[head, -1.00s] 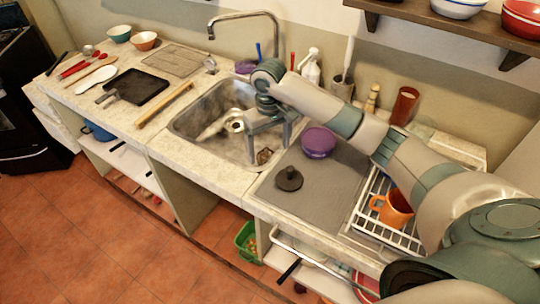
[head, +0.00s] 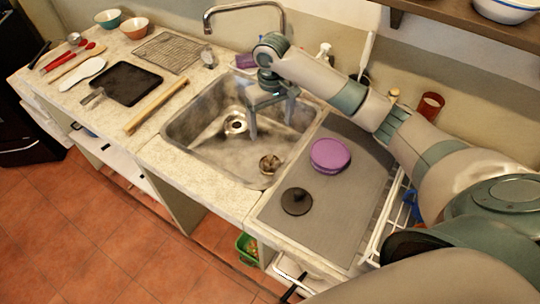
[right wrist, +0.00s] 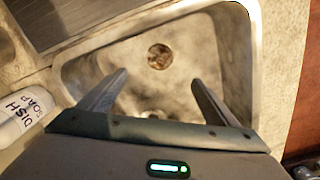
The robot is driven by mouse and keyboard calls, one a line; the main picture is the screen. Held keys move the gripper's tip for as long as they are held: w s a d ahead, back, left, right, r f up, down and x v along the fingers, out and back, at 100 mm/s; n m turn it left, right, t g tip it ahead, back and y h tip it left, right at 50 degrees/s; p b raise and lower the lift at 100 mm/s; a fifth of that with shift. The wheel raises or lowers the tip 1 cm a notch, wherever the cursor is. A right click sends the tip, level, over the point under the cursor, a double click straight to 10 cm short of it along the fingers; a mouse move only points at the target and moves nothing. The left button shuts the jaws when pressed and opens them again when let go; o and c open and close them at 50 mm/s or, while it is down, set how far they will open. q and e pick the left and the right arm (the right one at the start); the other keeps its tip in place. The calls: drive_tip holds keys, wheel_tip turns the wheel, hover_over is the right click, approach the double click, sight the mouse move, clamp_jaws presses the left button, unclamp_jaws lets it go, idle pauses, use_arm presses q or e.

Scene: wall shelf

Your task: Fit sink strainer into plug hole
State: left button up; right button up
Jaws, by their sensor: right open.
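The sink strainer (head: 269,164) is a small brownish round piece lying on the sink floor near the front right corner. It also shows in the right wrist view (right wrist: 159,56), beyond the fingers. The plug hole (head: 235,124) is a metal-rimmed round opening in the sink floor, left of the gripper in the head view. In the wrist view it is mostly hidden behind my gripper's body. My right gripper (head: 271,131) is open and empty over the sink, with its fingers pointing down. It also shows in the wrist view (right wrist: 158,82), apart from the strainer. My left gripper is out of view.
A tall tap (head: 245,8) arches behind the sink (head: 182,128). On the grey drainboard (head: 330,210) are a purple round item (head: 330,155) and a dark round stopper (head: 296,201). A dish soap bottle (right wrist: 22,112) stands beside the sink. A wooden rod (head: 158,106) lies left.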

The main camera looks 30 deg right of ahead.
drive_tip(key=p, duration=0.1)
approach(270, 155)
drive_tip(key=f, duration=0.1)
drive_tip(key=f+p, duration=0.1)
drive_tip(key=f, duration=0.1)
drive_tip(key=f+p, duration=0.1)
drive_tip(key=f, duration=0.1)
drive_tip(key=shift+s, duration=0.4)
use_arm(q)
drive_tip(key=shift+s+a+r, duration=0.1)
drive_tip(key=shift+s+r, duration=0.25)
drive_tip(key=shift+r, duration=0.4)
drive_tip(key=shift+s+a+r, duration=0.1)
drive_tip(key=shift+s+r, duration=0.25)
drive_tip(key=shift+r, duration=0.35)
use_arm(e)
drive_tip(key=shift+f, duration=0.65)
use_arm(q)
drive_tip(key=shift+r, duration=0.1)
use_arm(e)
drive_tip(key=shift+f, duration=0.1)
